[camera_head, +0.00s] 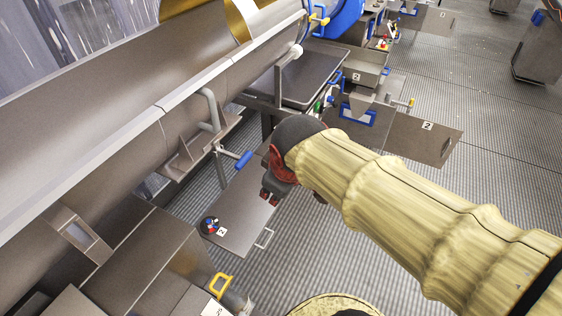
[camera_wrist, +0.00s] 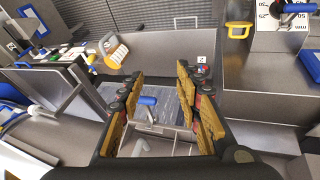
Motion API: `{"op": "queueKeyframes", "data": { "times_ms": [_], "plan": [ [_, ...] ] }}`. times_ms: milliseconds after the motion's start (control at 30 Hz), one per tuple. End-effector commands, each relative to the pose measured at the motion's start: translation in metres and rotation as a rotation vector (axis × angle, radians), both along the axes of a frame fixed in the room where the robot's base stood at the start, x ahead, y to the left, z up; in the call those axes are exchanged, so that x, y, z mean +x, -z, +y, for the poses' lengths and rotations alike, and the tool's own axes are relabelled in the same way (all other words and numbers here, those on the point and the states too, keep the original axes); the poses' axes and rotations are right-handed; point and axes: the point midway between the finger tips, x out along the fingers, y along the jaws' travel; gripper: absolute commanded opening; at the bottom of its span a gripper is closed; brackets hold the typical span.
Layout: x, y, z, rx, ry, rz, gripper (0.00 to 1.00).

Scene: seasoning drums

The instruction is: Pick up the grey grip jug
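In the head view, my gripper (camera_head: 271,194) points down above the steel shelf and floor, partly hidden by my arm.
A blue-handled lever (camera_head: 243,159) projects from the steel drum (camera_head: 110,165). A low steel shelf (camera_head: 240,225) carries a small round multicoloured object (camera_head: 210,225). A yellow handle (camera_head: 220,284) stands by steel boxes at the bottom. Open grated floor (camera_head: 480,190) lies right.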

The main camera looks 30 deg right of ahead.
Motion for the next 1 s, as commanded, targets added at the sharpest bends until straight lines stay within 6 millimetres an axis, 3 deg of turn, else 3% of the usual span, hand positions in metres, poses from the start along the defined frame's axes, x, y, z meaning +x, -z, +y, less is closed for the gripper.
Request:
{"op": "queueKeyframes", "data": {
  "times_ms": [267,433,567,700,900,1000],
  "plan": [
    [0.045,0.018,-0.034,-0.178,-0.245,0.080,0.34],
    [0.085,0.043,-0.068,-0.327,-0.491,0.168,0.34],
    [0.120,0.077,-0.103,-0.461,-0.757,0.263,0.34],
    [0.152,0.124,-0.140,-0.582,-1.066,0.365,0.34],
    [0.178,0.190,-0.182,-0.699,-1.459,0.471,0.34],
    [0.184,0.209,-0.192,-0.729,-1.575,0.495,0.34]
  ]
}}
